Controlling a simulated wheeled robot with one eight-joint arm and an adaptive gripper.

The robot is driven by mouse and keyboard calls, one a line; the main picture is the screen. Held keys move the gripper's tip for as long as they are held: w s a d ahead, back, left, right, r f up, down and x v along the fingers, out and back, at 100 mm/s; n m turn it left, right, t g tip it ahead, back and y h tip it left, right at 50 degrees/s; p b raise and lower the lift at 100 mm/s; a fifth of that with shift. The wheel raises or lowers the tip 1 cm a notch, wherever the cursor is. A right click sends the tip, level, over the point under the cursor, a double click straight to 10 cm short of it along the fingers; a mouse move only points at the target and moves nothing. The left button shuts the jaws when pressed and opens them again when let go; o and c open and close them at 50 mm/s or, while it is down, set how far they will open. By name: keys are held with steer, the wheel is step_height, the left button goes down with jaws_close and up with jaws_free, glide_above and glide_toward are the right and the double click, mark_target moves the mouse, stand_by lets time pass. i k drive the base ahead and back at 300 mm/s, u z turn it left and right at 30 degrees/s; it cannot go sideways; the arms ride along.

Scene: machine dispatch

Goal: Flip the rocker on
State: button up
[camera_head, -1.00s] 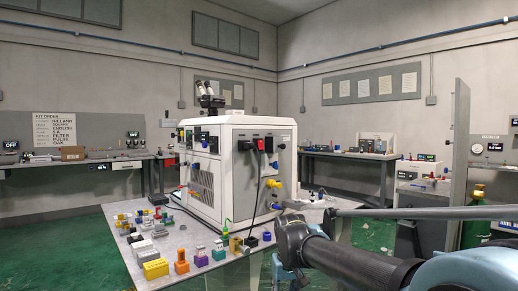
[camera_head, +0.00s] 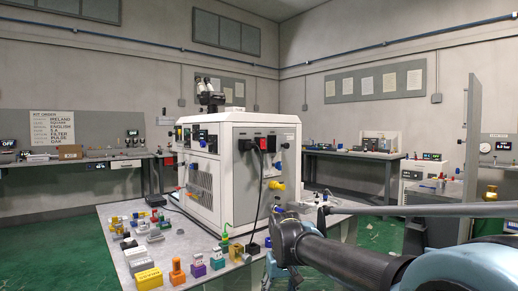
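The white box-shaped machine (camera_head: 245,190) stands on the grey table in the middle of the head view. My arm reaches in from the lower right, in front of the table's right part. My gripper's fingers cannot be made out.
Several small coloured blocks and connectors, including a yellow block (camera_head: 149,279) and an orange one (camera_head: 177,271), lie on the table's front left. A side bench (camera_head: 80,163) holds a display reading OFF (camera_head: 8,144). Green floor (camera_head: 60,250) is clear at left.

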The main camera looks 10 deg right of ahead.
mark_target(262, 141)
steer(key=z, duration=0.55)
steer(key=k, duration=0.95)
steer(key=u, duration=0.3)
steer(key=i, duration=0.5)
steer(key=u, duration=0.05)
